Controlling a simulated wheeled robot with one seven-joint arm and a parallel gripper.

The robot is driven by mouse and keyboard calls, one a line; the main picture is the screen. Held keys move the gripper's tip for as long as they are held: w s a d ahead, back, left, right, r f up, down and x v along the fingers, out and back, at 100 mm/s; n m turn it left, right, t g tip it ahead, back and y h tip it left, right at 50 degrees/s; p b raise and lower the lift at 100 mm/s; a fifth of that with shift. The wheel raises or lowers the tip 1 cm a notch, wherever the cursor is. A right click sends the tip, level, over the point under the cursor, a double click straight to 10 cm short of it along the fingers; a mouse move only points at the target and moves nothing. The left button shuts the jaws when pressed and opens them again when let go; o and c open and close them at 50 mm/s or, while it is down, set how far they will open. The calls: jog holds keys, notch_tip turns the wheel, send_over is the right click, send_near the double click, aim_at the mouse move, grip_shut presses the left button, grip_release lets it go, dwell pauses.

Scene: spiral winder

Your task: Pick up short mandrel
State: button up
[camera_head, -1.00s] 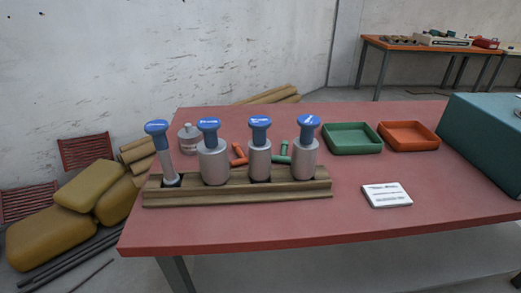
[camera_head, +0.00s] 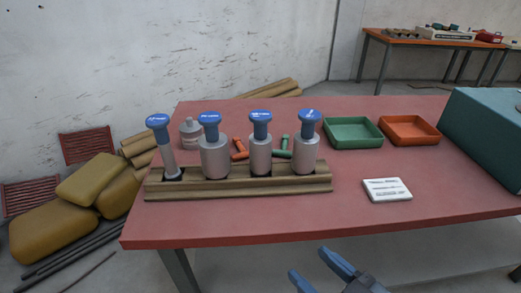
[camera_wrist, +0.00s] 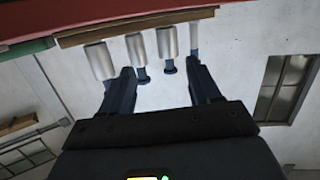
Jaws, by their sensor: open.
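Several grey mandrels with blue labelled knobs stand upright in a wooden rack (camera_head: 240,191). At the left is a thin mandrel (camera_head: 168,160); to its right are three thicker ones: one wide (camera_head: 215,160), one narrower (camera_head: 261,158) and one wide (camera_head: 305,160). The labels are too small to read, so I cannot tell which is the short mandrel. My gripper (camera_head: 311,266) is open and empty, low in front of the table's front edge, apart from the rack. The wrist view looks upside down; the gripper (camera_wrist: 158,72) shows there with the mandrels beyond its fingers.
On the red table (camera_head: 260,222) are a green tray (camera_head: 353,144), an orange tray (camera_head: 409,141), a white card (camera_head: 387,190), a grey bottle (camera_head: 190,133) and a teal box (camera_head: 490,140).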

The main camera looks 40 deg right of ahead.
jog(key=w+d+r+m+h, duration=0.1)
jog(key=w+d+r, duration=0.2)
jog(key=w, duration=0.7)
jog(key=m+t+h, duration=0.1)
jog(key=m+h, duration=0.1)
jog(key=h, duration=0.1)
send_near(263, 134)
jog(key=x, duration=0.4)
jog(key=shift+w+a+p, duration=0.1)
jog(key=shift+w+p, duration=0.15)
jog(key=shift+p, duration=0.05)
jog(key=p+x, duration=0.1)
jog(key=x, duration=0.6)
jog(key=shift+d+p, duration=0.25)
jog(key=shift+p, duration=0.15)
jog(key=shift+c, duration=0.2)
grip_shut()
